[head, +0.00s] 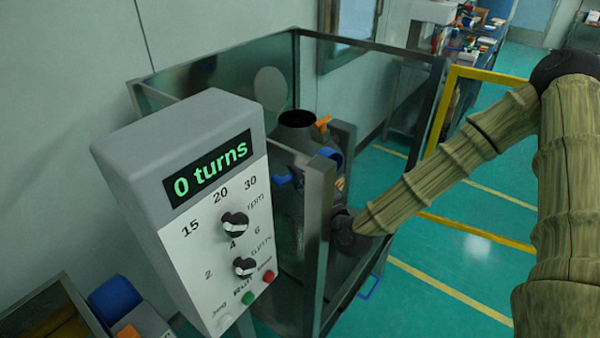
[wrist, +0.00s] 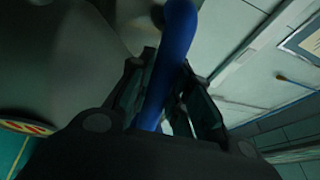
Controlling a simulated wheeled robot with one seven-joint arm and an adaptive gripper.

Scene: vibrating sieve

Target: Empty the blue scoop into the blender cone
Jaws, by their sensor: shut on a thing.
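The blender cone (head: 297,130) is grey, with a dark open mouth facing up and an orange lever (head: 323,123) at its right. It stands inside the framed enclosure. My gripper (wrist: 165,100) is shut on a curved blue bar (wrist: 178,45) in the wrist view. The bar's far end is out of clear sight, so I cannot tell whether it is the scoop's handle. In the head view my wrist is low beside the cone, and posts hide the fingers. Blue parts (head: 283,180) show near the cone. No scoop bowl shows clearly.
A grey control box (head: 215,200) reading "0 turns" stands in front at the left. Metal posts (head: 318,240) and panels surround the cone. A blue handle (head: 371,287) is low on the enclosure. A yellow rail (head: 480,240) stands right; green floor is open beyond.

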